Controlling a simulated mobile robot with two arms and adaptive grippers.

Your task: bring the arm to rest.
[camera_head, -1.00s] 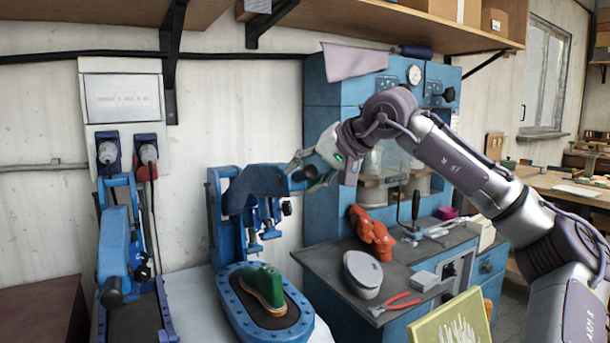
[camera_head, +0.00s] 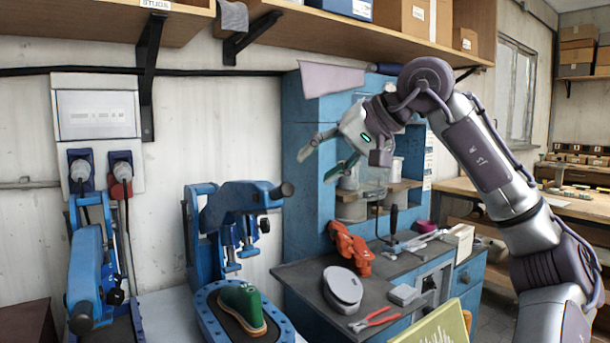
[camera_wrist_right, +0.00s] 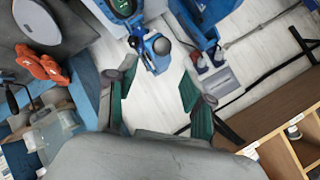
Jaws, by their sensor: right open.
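My right gripper (camera_head: 318,167) is open and empty in the head view, raised in front of the blue cabinet. It is up and to the right of the blue press (camera_head: 236,203), apart from the dark knob at the end of the press's arm. In the right wrist view its two green-padded fingers (camera_wrist_right: 157,92) are spread wide, with nothing between them but the background. The press also shows in the wrist view (camera_wrist_right: 152,50), beyond the fingers. A green shoe-shaped piece (camera_head: 242,303) lies on the press's base. My left gripper is not in view.
A second blue press (camera_head: 88,265) stands at left. The grey bench top (camera_head: 300,280) holds an orange tool (camera_head: 350,248), a grey oval piece (camera_head: 342,287) and red pliers (camera_head: 374,319). A wooden shelf (camera_head: 478,40) runs above my arm. A pale cloth (camera_head: 331,78) hangs near my gripper.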

